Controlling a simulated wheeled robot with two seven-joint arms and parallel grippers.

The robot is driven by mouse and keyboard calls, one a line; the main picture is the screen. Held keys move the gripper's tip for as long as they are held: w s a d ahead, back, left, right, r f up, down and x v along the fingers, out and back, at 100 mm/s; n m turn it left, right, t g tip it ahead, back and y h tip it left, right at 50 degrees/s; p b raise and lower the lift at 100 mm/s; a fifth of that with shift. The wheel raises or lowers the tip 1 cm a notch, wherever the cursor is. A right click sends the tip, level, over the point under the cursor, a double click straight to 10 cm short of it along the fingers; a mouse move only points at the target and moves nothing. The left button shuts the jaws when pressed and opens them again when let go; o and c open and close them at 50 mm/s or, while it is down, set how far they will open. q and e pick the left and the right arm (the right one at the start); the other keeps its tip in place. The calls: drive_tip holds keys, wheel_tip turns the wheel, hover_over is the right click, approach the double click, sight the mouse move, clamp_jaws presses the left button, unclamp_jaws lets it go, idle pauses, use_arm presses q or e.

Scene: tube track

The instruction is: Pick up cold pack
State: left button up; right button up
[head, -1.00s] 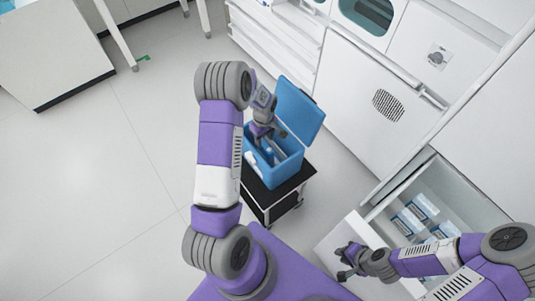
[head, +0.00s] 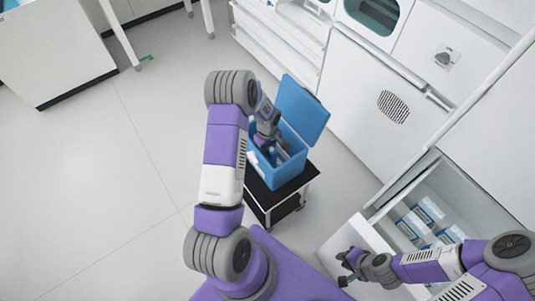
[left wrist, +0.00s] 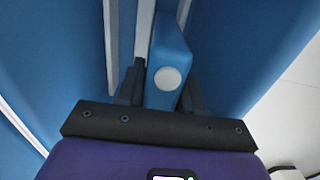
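The cold pack (left wrist: 169,75), a blue block with a white round cap, stands between my left gripper's fingers in the left wrist view. The fingers (left wrist: 162,92) lie against both its sides. In the head view my left gripper (head: 268,143) reaches down into the open blue cooler box (head: 284,176), and the arm partly hides the inside. The box wall also shows in the left wrist view (left wrist: 240,45). My right gripper (head: 345,268) is empty near the open drawer, its fingers apart.
The box stands on a small black-topped cart (head: 256,192), its lid (head: 301,108) raised at the back. An open white drawer (head: 362,240) at right holds several blue-and-white packs (head: 428,210). White cabinets (head: 370,95) line the back. The floor at left is clear.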

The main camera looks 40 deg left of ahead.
use_arm(q)
clamp_jaws()
drive_tip(key=shift+r, duration=0.1)
wheel_tip(320, 180, up, 10)
drive_tip(key=p, duration=0.3)
idle(0.6)
